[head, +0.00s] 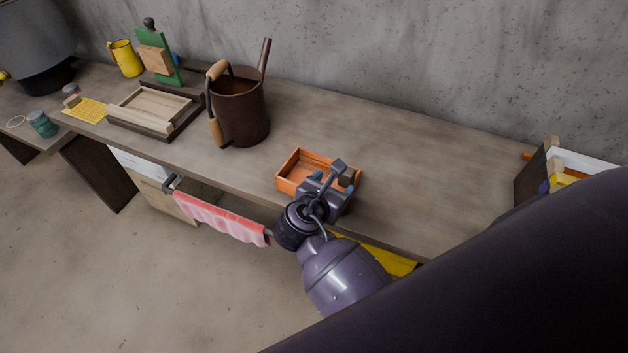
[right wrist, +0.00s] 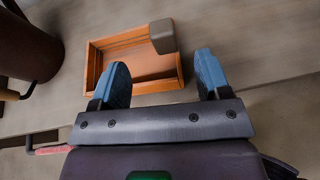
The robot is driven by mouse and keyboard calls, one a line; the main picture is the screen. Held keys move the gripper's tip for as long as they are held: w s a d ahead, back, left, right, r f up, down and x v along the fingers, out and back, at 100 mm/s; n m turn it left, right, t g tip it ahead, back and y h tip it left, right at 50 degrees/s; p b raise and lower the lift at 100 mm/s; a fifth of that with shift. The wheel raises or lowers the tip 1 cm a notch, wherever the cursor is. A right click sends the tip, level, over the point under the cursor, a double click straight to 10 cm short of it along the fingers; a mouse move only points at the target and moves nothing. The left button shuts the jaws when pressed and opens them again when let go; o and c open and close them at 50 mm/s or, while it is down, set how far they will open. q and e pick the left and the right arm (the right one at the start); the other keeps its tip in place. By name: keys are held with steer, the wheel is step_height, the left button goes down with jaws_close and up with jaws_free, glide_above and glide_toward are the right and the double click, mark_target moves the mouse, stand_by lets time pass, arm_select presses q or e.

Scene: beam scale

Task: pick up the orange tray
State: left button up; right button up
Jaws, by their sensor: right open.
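The orange tray (head: 294,171) is a shallow open box near the front edge of the worktop, in the middle of the head view. In the right wrist view the tray (right wrist: 110,43) lies just beyond my fingertips. My right gripper (head: 334,184) is over the tray's near right part and hides some of it. In the right wrist view this gripper (right wrist: 164,78) has its two blue fingers apart with nothing between them. A grey-brown block (right wrist: 163,37) shows at the tray's far right in that view; I cannot tell whether it is inside. My left gripper is not in view.
A dark brown pail (head: 240,108) with wooden handles stands left of the tray. A wooden frame (head: 152,107) and a green board (head: 160,57) are farther left. A red towel (head: 222,217) hangs below the front edge. The worktop (head: 420,160) right of the tray is clear.

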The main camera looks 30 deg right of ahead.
mark_target(348, 170)
steer(key=shift+n, duration=0.4)
steer(key=x, duration=0.5)
steer(key=shift+w+d+f+b, duration=0.15)
steer(key=shift+d+f+b, duration=0.05)
steer(key=shift+d+b, duration=0.15)
steer(key=shift+f+b+x, duration=0.15)
steer(key=shift+b+x, duration=0.1)
steer(key=shift+x, duration=1.05)
steer(key=shift+f+b+x, duration=0.15)
steer(key=shift+b+x, duration=0.05)
steer(key=shift+x, duration=1.05)
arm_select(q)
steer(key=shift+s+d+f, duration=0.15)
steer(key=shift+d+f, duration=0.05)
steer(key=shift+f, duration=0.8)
arm_select(e)
steer(key=shift+a, duration=0.15)
steer(key=shift+r, duration=0.1)
jaws_close()
